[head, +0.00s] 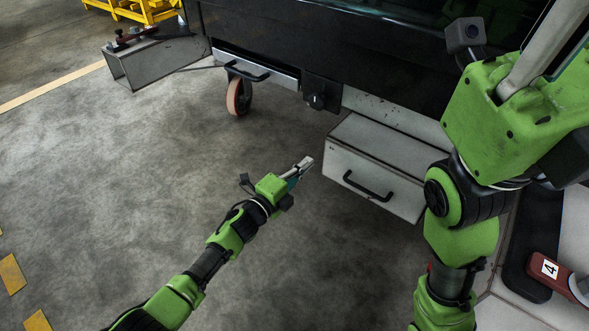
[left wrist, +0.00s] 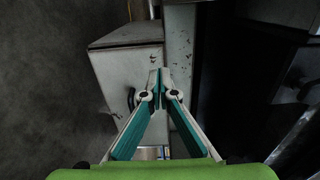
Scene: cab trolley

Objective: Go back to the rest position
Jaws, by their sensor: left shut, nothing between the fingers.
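My left gripper (head: 306,164) is over the concrete floor in the middle of the head view, at the end of my green left arm. Its fingers are shut with nothing between them. In the left wrist view the closed fingertips (left wrist: 160,72) appear in front of a pale grey box, touching or apart I cannot tell. This pale grey box (head: 345,188) with a black handle sticks out below the dark trolley (head: 290,40), just right of the gripper in the head view. My right arm fills the right side; its gripper is out of the picture.
A grey drawer-like box (head: 165,66) with a dark red item (head: 133,35) on it juts out at upper left. A caster wheel (head: 238,96) stands under the trolley. A red item marked 4 (head: 553,272) lies at lower right. The floor left of the gripper is clear.

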